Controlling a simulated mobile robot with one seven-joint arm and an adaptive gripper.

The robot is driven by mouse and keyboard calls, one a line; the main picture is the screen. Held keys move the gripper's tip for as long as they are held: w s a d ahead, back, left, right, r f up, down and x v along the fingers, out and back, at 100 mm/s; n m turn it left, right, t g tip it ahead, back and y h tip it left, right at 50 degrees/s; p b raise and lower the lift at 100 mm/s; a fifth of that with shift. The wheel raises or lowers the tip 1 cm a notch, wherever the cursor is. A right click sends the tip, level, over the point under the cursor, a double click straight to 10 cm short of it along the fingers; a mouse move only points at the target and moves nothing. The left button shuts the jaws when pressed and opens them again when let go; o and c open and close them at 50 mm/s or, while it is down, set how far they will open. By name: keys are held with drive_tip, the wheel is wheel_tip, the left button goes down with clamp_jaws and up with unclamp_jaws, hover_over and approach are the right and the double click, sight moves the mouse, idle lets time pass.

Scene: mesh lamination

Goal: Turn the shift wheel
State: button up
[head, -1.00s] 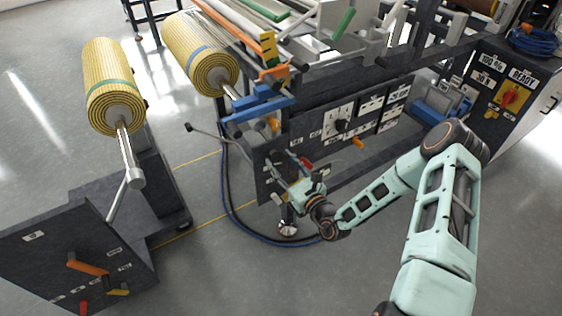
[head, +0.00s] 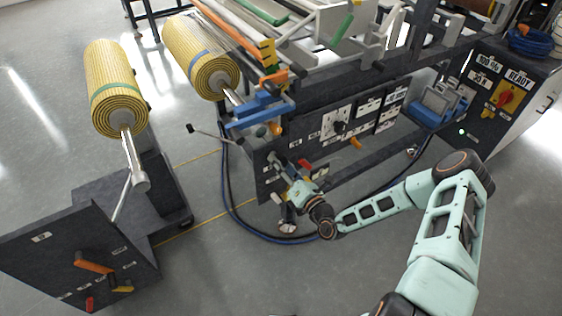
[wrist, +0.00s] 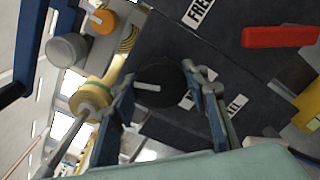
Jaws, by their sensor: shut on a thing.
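The shift wheel looks to be the dark round knob (wrist: 160,84) with a pale bar mark on its face, in the middle of the wrist view. It sits on the dark machine panel. My gripper (wrist: 168,80) has one blue-grey finger on each side of the wheel and is shut on its rim. In the head view my gripper (head: 288,178) is at the lower left end of the machine's front panel. It hides the wheel there.
A red handle (wrist: 280,37) and a yellow part lie to the right of the wheel in the wrist view. An orange lever (head: 356,143) stands out from the front panel (head: 310,128). A dark hose (head: 228,205) loops on the floor. A stand with a yellow roll (head: 117,90) is at left.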

drive_tip(key=m, duration=0.4)
drive_tip(key=shift+m+p, duration=0.3)
drive_tip(key=shift+p, duration=0.05)
drive_tip(key=m, duration=0.4)
drive_tip(key=shift+f+m, duration=0.15)
drive_tip(key=shift+m, duration=0.15)
drive_tip(key=o, duration=1.2)
drive_tip(key=v, duration=1.2)
